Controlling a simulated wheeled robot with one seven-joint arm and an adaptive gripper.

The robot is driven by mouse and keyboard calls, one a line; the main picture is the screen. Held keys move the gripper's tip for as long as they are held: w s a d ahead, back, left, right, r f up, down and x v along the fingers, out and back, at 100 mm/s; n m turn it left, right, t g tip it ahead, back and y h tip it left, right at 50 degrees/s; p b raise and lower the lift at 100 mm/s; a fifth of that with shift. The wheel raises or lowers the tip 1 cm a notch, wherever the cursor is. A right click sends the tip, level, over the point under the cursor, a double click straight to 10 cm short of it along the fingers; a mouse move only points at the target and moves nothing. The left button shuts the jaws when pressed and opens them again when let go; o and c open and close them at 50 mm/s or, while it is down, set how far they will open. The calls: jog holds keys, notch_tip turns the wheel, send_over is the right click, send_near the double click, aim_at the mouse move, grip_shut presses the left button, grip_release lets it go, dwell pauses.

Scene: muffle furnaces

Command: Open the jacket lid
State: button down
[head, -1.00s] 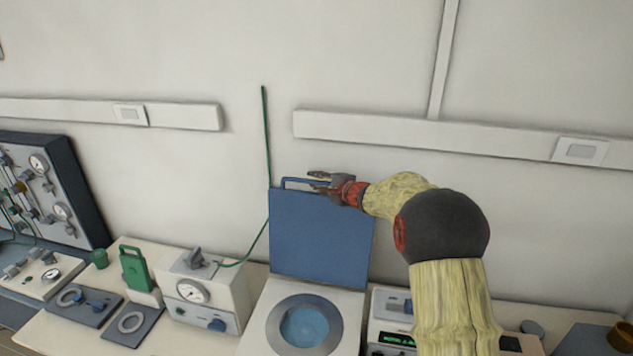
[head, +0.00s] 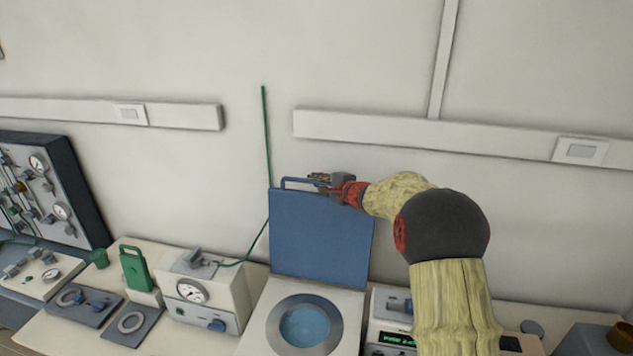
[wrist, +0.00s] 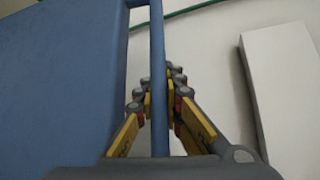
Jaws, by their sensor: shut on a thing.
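The jacket lid (head: 320,238) is a blue square panel standing raised, close to upright, at the back edge of a white unit. A round grey ring (head: 280,324) with a light blue opening (head: 304,325) is uncovered in front of it. A blue bar handle (head: 290,183) runs along the lid's top edge. My gripper (head: 318,178) is at the right part of this handle. In the wrist view my gripper (wrist: 160,100) has its fingers closed on both sides of the handle bar (wrist: 157,50), with the lid panel (wrist: 60,85) to the left.
A white box with a gauge (head: 193,292) stands left of the unit, with a green cable (head: 266,150) rising beside the lid. A device with a green display (head: 397,340) stands to the right. The wall behind carries white trunking (head: 420,136).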

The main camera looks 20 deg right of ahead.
jog(key=shift+s+f, duration=0.1)
jog(key=shift+f, duration=0.05)
jog(key=shift+s+a+f+b, duration=0.1)
jog(key=shift+b, duration=0.55)
jog(key=s+a+r+n+t+b, duration=0.1)
jog(key=s+a+b, duration=0.3)
jog(key=b, duration=1)
jog(key=shift+s+r+t, duration=0.25)
jog(key=shift+s+t, duration=0.05)
jog(key=shift+s, duration=0.6)
jog(key=c, duration=2.2)
grip_release()
jog(key=shift+d, duration=0.1)
jog(key=shift+o, duration=0.3)
jog(key=shift+r, duration=0.15)
jog(key=v, duration=1.2)
